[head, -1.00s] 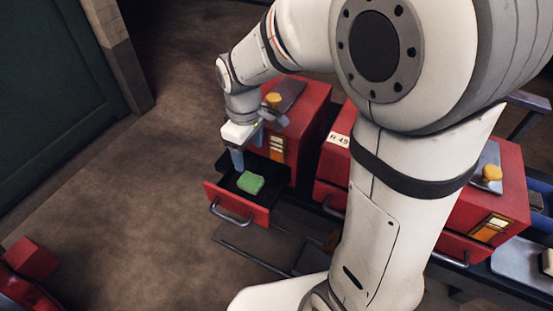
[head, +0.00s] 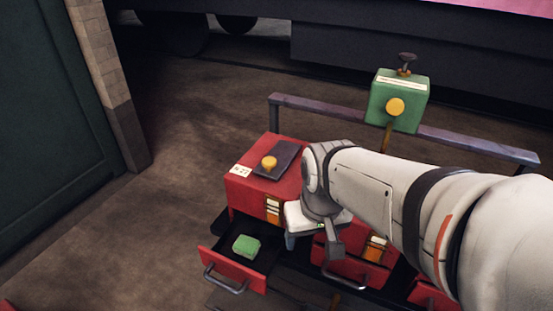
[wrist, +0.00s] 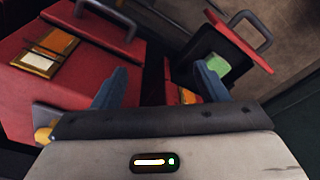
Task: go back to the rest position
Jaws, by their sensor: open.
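My gripper (wrist: 160,83) is open and empty, its two blue fingers apart in the wrist view. In the head view my gripper (head: 301,241) is above the row of red boxes, to the right of the open drawer (head: 231,272). Its fingertips are partly hidden by my own wrist there. A green block (head: 246,245) lies in the open drawer, apart from my gripper; it also shows in the wrist view (wrist: 216,66), partly behind a finger.
The left red box (head: 255,190) has a dark lid with a yellow knob (head: 269,163). Other red boxes with handles stand to its right (head: 350,266). A green box (head: 398,100) stands on a post by a rail (head: 330,110). Floor at left is free.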

